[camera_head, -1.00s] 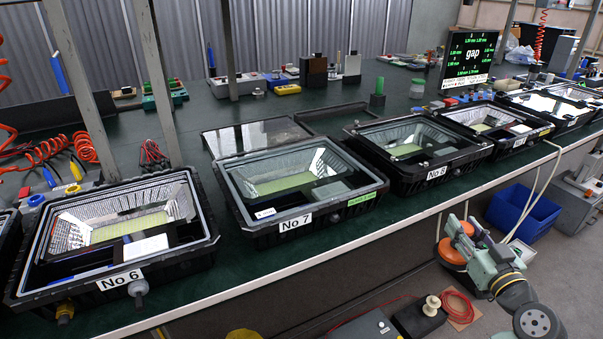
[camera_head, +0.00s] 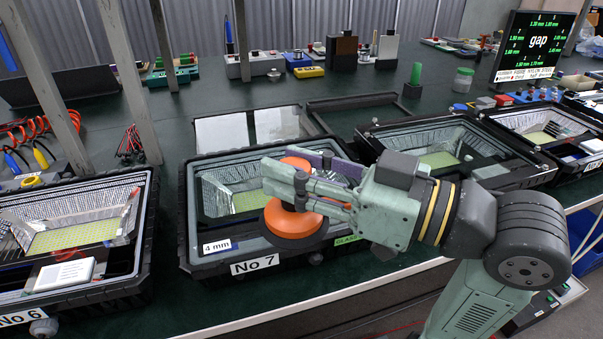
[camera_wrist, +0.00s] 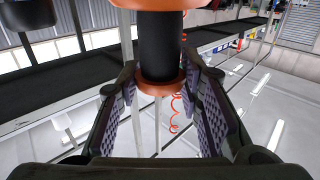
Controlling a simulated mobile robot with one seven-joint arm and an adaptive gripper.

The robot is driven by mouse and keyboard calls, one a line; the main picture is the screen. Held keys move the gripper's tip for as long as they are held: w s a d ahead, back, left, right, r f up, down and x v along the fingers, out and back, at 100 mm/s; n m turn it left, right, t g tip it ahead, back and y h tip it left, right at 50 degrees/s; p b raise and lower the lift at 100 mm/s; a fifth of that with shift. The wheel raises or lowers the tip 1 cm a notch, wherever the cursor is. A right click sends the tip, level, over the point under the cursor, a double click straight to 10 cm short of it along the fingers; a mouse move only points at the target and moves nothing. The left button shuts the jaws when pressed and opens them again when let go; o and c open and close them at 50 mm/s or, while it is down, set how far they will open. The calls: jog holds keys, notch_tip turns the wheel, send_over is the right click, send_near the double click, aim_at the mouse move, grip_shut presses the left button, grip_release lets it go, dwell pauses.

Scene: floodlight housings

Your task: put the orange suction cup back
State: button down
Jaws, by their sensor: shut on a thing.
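The orange suction cup (camera_head: 290,222) has a wide orange disc below and a smaller orange top (camera_head: 296,163). My gripper (camera_head: 299,190) is shut on it, with a finger on either side. In the wrist view the cup's black neck (camera_wrist: 159,48) stands between the purple-padded fingers (camera_wrist: 160,108), with orange above and below. The cup is over the front part of the housing labelled No 7 (camera_head: 187,222). I cannot tell whether the disc touches anything. My gripper hides part of the housing's inside.
Open housings stand left, No 6 (camera_head: 148,230), and right (camera_head: 375,135) of No 7. Pale panels (camera_head: 222,135) lie behind it. A green cylinder (camera_head: 416,73), a jar (camera_head: 463,80) and a gap display (camera_head: 535,45) stand farther back. Metal posts (camera_head: 128,85) rise at left.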

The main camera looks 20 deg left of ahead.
jog(key=shift+s+a+f+g, duration=0.2)
jog(key=shift+s+a+g, duration=0.1)
jog(key=shift+s, duration=0.1)
jog(key=p, duration=0.2)
jog(key=w+r+p, duration=0.1)
jog(key=shift+w+a+p, duration=0.15)
jog(key=shift+a+p, duration=0.05)
jog(key=shift+p, duration=0.2)
jog(key=p, duration=0.1)
jog(key=w+p, duration=0.1)
jog(key=p, duration=0.1)
jog(key=shift+a+f, duration=0.1)
jog(key=shift+a, duration=0.2)
jog(key=shift+w+a+f+p, duration=0.65)
jog(key=shift+w+a+f, duration=0.3)
jog(key=shift+w, duration=1.1)
jog(key=shift+w+a+f+p, duration=0.6)
jog(key=shift+w+a+f, duration=0.35)
jog(key=shift+w, duration=1.05)
jog(key=shift+w+a+f+p, duration=0.75)
jog(key=shift+w+a, duration=0.3)
jog(key=shift+w, duration=1)
